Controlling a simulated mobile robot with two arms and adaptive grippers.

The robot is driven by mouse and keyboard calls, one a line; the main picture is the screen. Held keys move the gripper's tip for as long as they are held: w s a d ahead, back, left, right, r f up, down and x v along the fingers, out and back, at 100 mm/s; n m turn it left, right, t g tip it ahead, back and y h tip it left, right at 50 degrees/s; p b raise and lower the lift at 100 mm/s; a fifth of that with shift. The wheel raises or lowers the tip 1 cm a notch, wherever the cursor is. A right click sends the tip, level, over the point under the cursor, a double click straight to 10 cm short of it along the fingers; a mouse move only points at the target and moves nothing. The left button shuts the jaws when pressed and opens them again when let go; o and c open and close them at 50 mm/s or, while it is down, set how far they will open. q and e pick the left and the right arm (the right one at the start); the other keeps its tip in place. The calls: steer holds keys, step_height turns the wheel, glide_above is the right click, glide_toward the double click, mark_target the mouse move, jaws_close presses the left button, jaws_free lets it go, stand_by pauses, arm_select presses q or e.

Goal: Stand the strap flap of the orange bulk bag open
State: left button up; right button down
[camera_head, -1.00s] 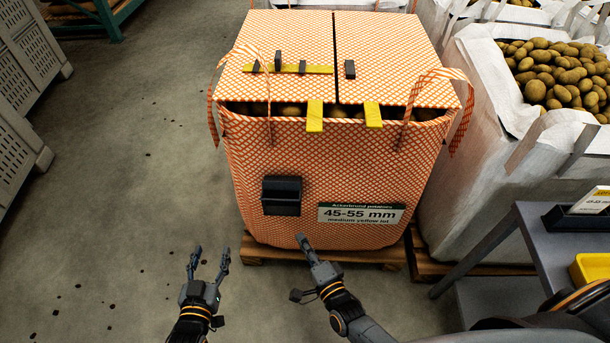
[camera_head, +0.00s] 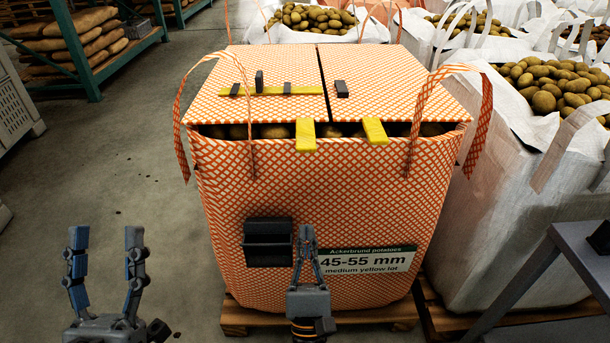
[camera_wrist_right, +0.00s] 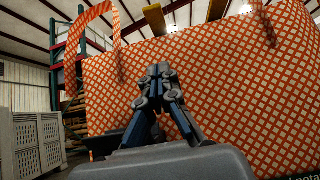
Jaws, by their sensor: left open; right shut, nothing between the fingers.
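The orange bulk bag (camera_head: 330,210) stands upright on a pallet, with orange-and-white lattice cloth and potatoes showing under its top edge. Two top flaps lie flat over it: a left flap (camera_head: 280,67) with a yellow strap (camera_head: 270,89) and dark clips, and a right flap (camera_head: 395,85) with one dark clip (camera_head: 341,88). Two yellow tabs (camera_head: 305,135) (camera_head: 375,131) hang over the front edge. My right gripper (camera_head: 306,232) is shut and empty in front of the bag; the right wrist view shows its fingers (camera_wrist_right: 160,72) together before the cloth. My left gripper (camera_head: 105,237) is open and empty, left of the bag.
A dark box (camera_head: 268,242) and a label (camera_head: 367,261) are on the bag's front. Orange loops stand at its corners. White potato bags (camera_head: 520,190) crowd the right, with a grey table (camera_head: 585,250) at lower right.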

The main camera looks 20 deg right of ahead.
arm_select(q)
steer(key=shift+w+f+g+y+p, duration=0.4)
steer(key=shift+w+f+g, duration=0.3)
steer(key=shift+f, duration=0.1)
arm_select(e)
steer(key=w+r, duration=0.2)
steer(key=r, duration=0.1)
steer(key=w+d+r, duration=0.1)
steer(key=w+r, duration=0.1)
steer(key=r, duration=0.2)
steer(key=w+d+r, duration=0.1)
steer(key=w+r, duration=0.1)
steer(key=r, duration=0.2)
steer(key=shift+w+r, duration=0.2)
steer(key=shift+w, duration=0.05)
